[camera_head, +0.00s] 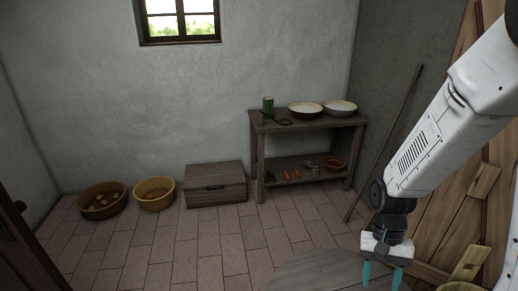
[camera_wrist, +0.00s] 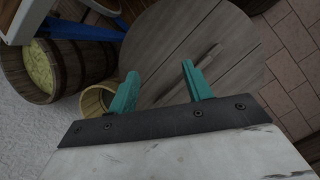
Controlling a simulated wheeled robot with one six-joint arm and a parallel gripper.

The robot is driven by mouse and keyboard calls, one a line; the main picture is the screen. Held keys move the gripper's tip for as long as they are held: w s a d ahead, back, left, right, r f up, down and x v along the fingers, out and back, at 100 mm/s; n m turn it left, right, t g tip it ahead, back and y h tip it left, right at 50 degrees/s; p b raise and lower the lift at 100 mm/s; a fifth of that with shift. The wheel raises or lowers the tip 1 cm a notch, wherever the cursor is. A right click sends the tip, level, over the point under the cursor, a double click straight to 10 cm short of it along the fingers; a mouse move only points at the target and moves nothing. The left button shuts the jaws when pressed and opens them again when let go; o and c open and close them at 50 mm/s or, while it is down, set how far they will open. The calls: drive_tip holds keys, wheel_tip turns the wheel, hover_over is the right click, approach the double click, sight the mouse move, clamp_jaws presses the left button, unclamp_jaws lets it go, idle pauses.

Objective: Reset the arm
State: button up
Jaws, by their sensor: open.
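My gripper (camera_head: 382,274) hangs at the lower right of the head view with its two teal fingers pointing down. The fingers stand apart with nothing between them. In the wrist view, my gripper (camera_wrist: 160,88) shows over a round wooden tabletop (camera_wrist: 205,45). The tabletop (camera_head: 310,272) also shows at the bottom of the head view, just left of the fingers. My white arm reaches in from the upper right. I cannot tell the exact height of the fingertips above the tabletop.
A wooden side table (camera_head: 308,124) at the back wall holds two bowls and a green can. A wooden chest (camera_head: 215,184) and two baskets (camera_head: 154,193) stand left of it. A barrel (camera_wrist: 58,68) is near my gripper. The tiled floor centre is clear.

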drive_tip(key=s+r+n+t, duration=0.1)
drive_tip(key=s+r, duration=0.3)
drive_tip(key=r, duration=0.4)
drive_tip(key=s+a+r+n+t, duration=0.1)
drive_tip(key=s+r+n+t, duration=0.1)
drive_tip(key=r, duration=0.6)
drive_tip(key=s+a+r+n+t, duration=0.1)
drive_tip(key=s+r+t, duration=0.1)
drive_tip(key=s+r, duration=0.4)
wheel_tip(320, 180, up, 3)
drive_tip(key=shift+a+f+n+t, duration=0.2)
drive_tip(key=shift+n+t, duration=0.1)
drive_tip(key=shift+t, duration=0.1)
